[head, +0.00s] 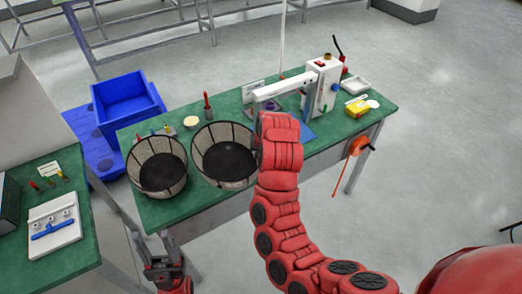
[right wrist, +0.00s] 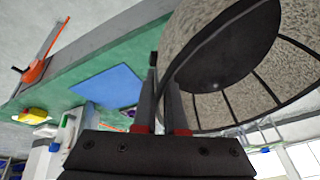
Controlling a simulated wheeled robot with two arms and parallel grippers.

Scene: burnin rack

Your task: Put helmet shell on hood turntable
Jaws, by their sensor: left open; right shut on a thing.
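Two round bowl-shaped shells with speckled mesh walls, dark ribs and black round bottoms show in the head view, one at left (head: 160,172) and one to its right (head: 226,158). My right gripper (right wrist: 162,85) is shut on the rim of a shell (right wrist: 205,35), which fills the upper right of the right wrist view; it appears to be the right-hand one. My red right arm hides this gripper in the head view. My left gripper (head: 165,270) is open and empty near the bench's front edge. I cannot make out which thing is the hood turntable.
A white machine (head: 322,85) with a horizontal arm stands on the green bench (head: 180,214). A blue mat (right wrist: 108,87), yellow block (head: 357,107) and white tray (head: 354,84) lie nearby. A red screwdriver (head: 207,106) stands behind the shells. A blue crate (head: 124,98) is at left.

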